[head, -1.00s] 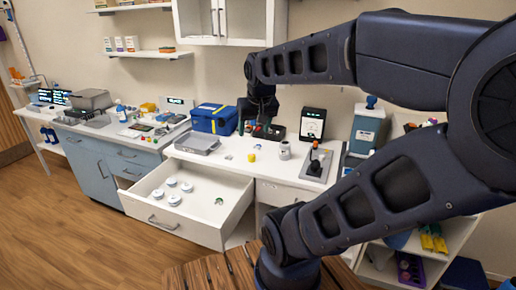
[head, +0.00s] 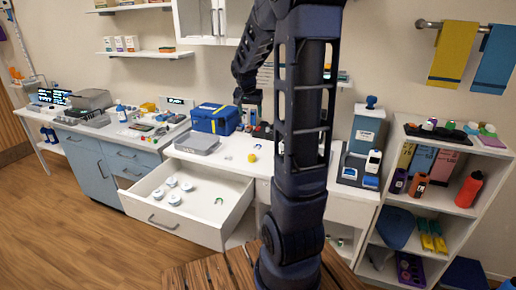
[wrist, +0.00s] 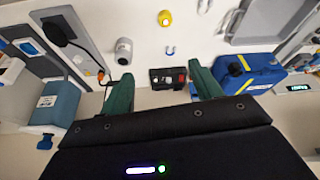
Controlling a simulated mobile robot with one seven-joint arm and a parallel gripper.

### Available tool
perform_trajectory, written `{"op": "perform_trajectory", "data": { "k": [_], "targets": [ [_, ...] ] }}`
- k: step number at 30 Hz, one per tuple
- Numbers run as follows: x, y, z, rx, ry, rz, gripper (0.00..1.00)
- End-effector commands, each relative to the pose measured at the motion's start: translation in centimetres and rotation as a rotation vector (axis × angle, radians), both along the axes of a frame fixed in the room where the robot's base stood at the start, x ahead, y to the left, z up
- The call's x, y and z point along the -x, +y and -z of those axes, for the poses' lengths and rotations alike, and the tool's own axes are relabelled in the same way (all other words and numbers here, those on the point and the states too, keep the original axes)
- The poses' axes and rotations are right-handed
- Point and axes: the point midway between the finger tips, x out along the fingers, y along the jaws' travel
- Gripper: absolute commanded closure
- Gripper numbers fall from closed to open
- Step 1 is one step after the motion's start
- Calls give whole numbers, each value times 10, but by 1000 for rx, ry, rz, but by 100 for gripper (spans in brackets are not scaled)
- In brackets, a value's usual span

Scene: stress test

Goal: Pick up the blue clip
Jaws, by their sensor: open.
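The blue clip (wrist: 170,50) is a small U-shaped piece on the white worktop in the wrist view, just beyond the black tray. The clip lies ahead of the gap between the fingertips, clear of both. In the head view my gripper (head: 250,112) is above the back of the worktop, near the blue case.
A blue case (head: 214,119) stands left of my gripper. A yellow piece (wrist: 165,18) and a grey canister (wrist: 124,50) are near the clip. An open drawer (head: 218,227) juts out, holding white discs and a green clip.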

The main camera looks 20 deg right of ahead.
Motion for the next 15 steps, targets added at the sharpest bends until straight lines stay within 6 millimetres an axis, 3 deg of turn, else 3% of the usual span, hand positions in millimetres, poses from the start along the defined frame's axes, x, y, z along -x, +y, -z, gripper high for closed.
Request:
{"op": "perform_trajectory", "data": {
  "k": [3,15],
  "targets": [
    [-31,-13,23,3,3,55,36],
    [-122,-57,112,12,-8,235,36]
  ]
}}
